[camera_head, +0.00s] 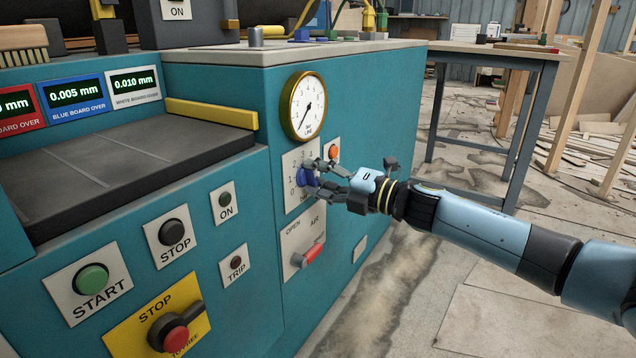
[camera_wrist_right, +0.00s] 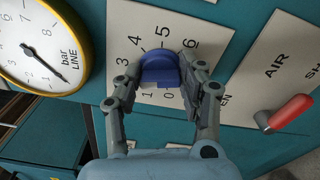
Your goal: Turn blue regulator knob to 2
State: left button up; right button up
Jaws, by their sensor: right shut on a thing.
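The blue regulator knob (camera_head: 307,177) sits on a white dial plate (camera_head: 291,158) on the side of the teal machine. My right gripper (camera_head: 322,177) reaches it from the right and is shut on it. In the right wrist view the blue knob (camera_wrist_right: 159,70) lies between the two fingers of my right gripper (camera_wrist_right: 160,82), with printed numbers from 0 to 6 around it. I cannot tell which number the knob points to. My left gripper is not in view.
A round pressure gauge (camera_head: 303,106) with a yellow rim is above the dial plate. A red-handled air valve (camera_head: 313,254) is below it. An orange button (camera_head: 333,152) is close by on the right. Start and stop buttons are on the left. A workbench (camera_head: 497,54) stands behind.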

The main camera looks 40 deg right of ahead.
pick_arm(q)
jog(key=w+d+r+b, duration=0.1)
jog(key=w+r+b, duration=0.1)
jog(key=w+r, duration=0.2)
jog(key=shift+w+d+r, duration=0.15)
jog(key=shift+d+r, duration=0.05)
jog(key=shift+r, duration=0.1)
pick_arm(e)
jog(key=shift+f+n, duration=0.1)
jog(key=shift+n, duration=2.3)
jog(key=o, duration=1.2)
jog(key=shift+c, duration=0.2)
jog(key=v, duration=1.2)
